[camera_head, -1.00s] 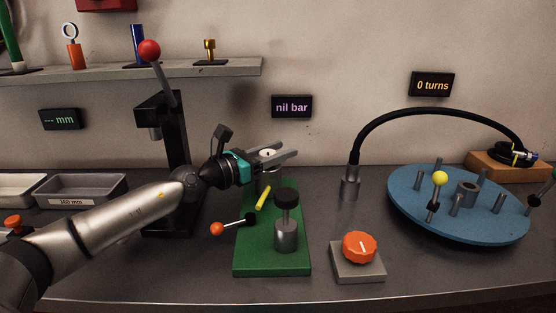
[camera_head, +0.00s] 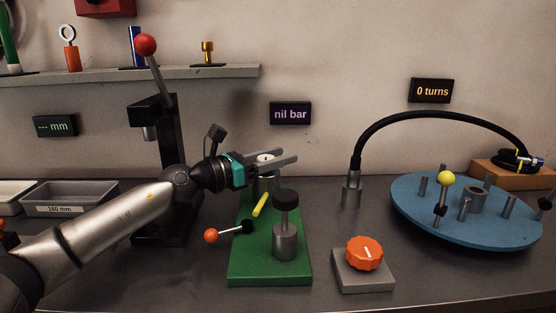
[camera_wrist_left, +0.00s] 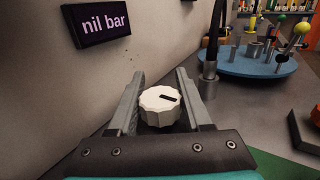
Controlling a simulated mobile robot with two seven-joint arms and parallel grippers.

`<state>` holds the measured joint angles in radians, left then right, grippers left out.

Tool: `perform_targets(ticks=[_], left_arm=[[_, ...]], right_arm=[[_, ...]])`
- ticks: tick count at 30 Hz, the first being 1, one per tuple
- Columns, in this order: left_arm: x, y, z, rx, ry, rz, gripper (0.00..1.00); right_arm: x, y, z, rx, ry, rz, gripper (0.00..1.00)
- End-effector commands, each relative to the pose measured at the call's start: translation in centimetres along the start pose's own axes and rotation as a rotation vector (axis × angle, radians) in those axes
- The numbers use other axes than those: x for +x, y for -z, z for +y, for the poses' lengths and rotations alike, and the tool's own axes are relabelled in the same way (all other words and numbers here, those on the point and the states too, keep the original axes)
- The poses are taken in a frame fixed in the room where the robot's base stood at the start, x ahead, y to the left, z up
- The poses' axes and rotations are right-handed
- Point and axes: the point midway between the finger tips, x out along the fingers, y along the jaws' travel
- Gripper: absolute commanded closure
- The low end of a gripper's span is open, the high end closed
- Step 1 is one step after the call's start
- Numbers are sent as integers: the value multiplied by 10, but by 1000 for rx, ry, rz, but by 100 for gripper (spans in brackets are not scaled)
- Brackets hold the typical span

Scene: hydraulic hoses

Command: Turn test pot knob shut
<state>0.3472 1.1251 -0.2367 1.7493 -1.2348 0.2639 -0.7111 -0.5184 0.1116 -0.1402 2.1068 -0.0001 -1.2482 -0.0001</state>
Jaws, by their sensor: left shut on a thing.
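The white ribbed knob (camera_wrist_left: 160,108) sits between the fingers of my left gripper (camera_wrist_left: 160,76) in the left wrist view. Its black mark lies toward the right of its top face. In the head view the knob (camera_head: 265,158) is partly hidden by the gripper, above the back of the green base (camera_head: 270,268). My left gripper (camera_head: 289,156) is shut on this knob, with its fingertips reaching past it. The display (camera_head: 290,113) on the wall behind reads "nil bar". My right gripper is not in view.
In front stand a dark-capped post (camera_head: 285,225), a yellow handle (camera_head: 260,205) and a red-ball lever (camera_head: 211,236). An orange knob (camera_head: 364,253) is to the right. A blue disc (camera_head: 435,225) with pegs and an arched black hose (camera_head: 440,114) stand farther right.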

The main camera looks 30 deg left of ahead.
Motion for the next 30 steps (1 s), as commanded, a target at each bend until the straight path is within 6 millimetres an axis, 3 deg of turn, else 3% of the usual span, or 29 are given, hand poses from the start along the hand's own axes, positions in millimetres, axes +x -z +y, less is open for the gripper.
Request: perform_targets(ticks=[11, 12, 20, 30], left_arm=[[0, 6, -1, 0, 4, 15, 100], [0, 7, -1, 0, 4, 16, 49], [0, 4, -1, 0, 4, 9, 21], [-2, 3, -1, 0, 3, 6, 21]], right_arm=[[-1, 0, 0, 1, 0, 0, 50], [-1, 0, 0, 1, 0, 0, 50], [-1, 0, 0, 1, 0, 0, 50], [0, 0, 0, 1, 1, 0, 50]])
